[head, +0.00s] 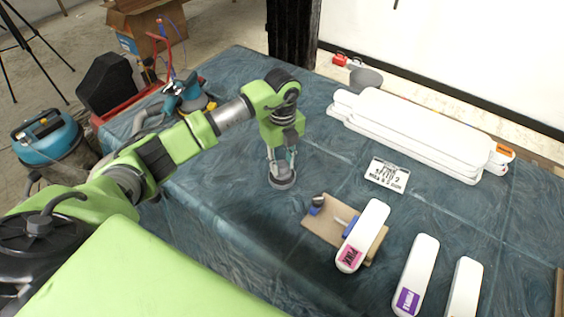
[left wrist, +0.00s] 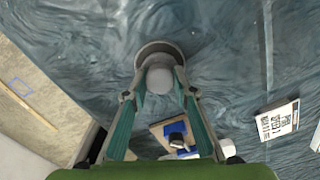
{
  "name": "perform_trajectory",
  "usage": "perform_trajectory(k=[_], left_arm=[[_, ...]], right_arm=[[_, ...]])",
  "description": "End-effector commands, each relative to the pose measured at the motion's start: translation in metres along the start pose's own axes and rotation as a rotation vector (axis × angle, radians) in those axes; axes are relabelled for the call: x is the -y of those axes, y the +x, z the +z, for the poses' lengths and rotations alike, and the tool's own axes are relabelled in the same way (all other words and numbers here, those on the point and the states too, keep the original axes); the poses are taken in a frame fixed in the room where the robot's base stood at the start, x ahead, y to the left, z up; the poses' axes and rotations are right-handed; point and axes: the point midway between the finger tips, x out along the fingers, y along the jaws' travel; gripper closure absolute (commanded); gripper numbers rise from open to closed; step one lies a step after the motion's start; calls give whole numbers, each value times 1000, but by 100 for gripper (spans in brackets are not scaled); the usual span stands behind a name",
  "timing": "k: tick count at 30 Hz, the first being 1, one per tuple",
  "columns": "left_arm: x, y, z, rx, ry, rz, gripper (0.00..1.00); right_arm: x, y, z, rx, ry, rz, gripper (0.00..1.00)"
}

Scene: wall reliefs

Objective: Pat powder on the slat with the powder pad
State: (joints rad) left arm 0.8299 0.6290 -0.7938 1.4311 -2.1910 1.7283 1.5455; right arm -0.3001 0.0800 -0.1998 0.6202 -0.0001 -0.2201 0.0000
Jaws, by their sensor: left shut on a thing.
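My left gripper (head: 283,163) points down and is shut on the knob of a round grey powder pad (head: 283,181). In the left wrist view the gripper (left wrist: 160,88) has its fingers on both sides of the pad's pale knob, and the pad's disc (left wrist: 160,48) shows beyond. The pad is at or just above the dark cloth; I cannot tell if it touches. A white slat with a pink label (head: 370,223) lies across a tan board, right of the pad. Two more white slats, one purple-labelled (head: 421,258) and one at the edge (head: 465,284), lie further right. My right gripper is not in view.
A stack of long white pieces (head: 420,125) fills the back right. A teal tool (head: 186,97) stands back left. Cloth between pad and stack is clear.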

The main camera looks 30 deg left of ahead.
Motion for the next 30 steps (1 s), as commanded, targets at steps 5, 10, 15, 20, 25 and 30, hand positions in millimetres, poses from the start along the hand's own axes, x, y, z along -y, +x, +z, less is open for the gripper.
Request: perform_trajectory(k=[5, 10, 15, 20, 25, 30], left_arm=[[0, 1, 0, 0, 0, 0, 92], [0, 3, 0, 0, 0, 0, 92], [0, 5, 0, 0, 0, 0, 92], [0, 7, 0, 0, 0, 1, 92], [0, 9, 0, 0, 0, 1, 92], [0, 10, 0, 0, 0, 1, 92]], right_arm=[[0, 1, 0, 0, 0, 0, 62], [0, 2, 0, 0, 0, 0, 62], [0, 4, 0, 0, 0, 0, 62], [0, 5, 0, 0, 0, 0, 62], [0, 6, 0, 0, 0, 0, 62], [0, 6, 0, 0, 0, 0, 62]])
